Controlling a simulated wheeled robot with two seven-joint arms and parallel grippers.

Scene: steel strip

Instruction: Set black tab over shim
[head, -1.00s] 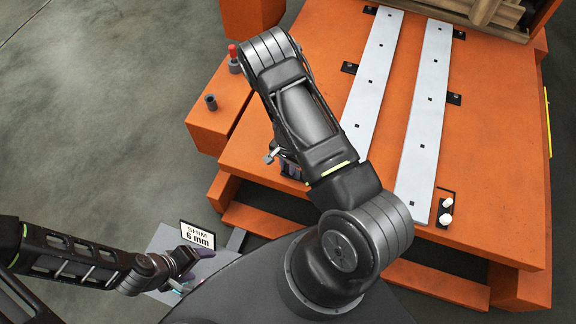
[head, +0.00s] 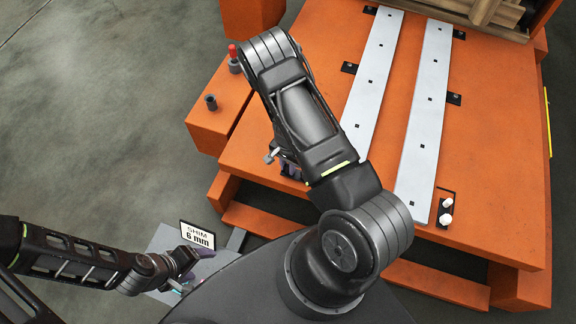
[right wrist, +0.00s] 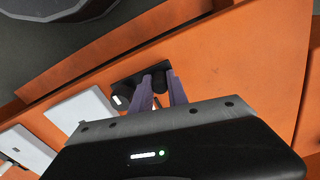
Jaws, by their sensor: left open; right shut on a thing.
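My right gripper (right wrist: 160,90) has purple fingers and is shut on a black tab (right wrist: 124,74) at the orange deck in the right wrist view. The tab is partly hidden by the fingers, and I cannot tell whether it touches the deck. In the head view this gripper is mostly hidden under my right arm, near the deck's left edge. My left gripper (head: 187,268) is open at the grey stand, beside the "SHIM 6 mm" sign (head: 198,235). I cannot make out a shim under the tab.
Two pale steel strips (head: 423,120) lie along the orange deck (head: 300,205), with black tabs (head: 349,67) at their edges. A red-topped post (head: 233,57) and a dark socket (head: 211,102) stand on the left block.

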